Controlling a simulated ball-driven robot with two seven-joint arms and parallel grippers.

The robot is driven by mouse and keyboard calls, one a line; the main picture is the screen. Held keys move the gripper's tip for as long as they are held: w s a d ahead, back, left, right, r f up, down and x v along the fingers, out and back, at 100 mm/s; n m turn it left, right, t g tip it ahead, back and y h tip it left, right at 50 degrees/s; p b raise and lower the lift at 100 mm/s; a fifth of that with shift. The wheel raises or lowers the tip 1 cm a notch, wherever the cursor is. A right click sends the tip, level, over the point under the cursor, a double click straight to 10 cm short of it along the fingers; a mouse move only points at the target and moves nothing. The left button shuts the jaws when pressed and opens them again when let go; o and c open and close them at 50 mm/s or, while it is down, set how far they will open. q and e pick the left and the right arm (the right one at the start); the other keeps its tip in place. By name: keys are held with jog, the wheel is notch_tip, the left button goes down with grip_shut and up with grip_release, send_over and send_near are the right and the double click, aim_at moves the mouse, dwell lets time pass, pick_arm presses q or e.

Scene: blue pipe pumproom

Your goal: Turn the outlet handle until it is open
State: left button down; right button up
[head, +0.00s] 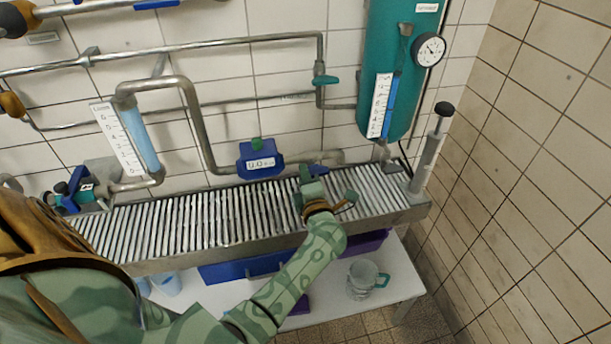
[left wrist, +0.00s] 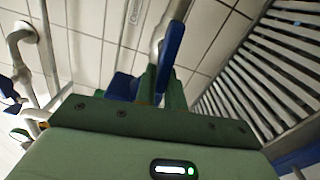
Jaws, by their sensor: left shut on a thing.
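The outlet handle (head: 318,169) is a small blue lever on the grey pipe just right of the blue meter box (head: 261,160), above the grating. In the left wrist view the blue lever (left wrist: 173,42) rises from between the green fingers. My left gripper (head: 309,176) reaches up to it from the front and is shut on the lever; it also shows in the left wrist view (left wrist: 156,86). The fingers hide part of the lever, so its exact angle is hard to tell. My right gripper is in neither view.
A slatted metal grating (head: 180,221) runs beneath the pipes. A teal tank (head: 391,75) with a round gauge (head: 430,49) hangs at the right, beside a hand pump (head: 430,150). A clear jug (head: 362,279) stands on the white lower shelf (head: 400,268).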

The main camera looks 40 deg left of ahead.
pick_arm(q)
jog(key=shift+f+n, duration=0.25)
jog(key=shift+n, duration=0.05)
jog(key=c, duration=1.5)
grip_release()
jog(key=shift+r, duration=0.1)
jog(key=shift+d, duration=0.1)
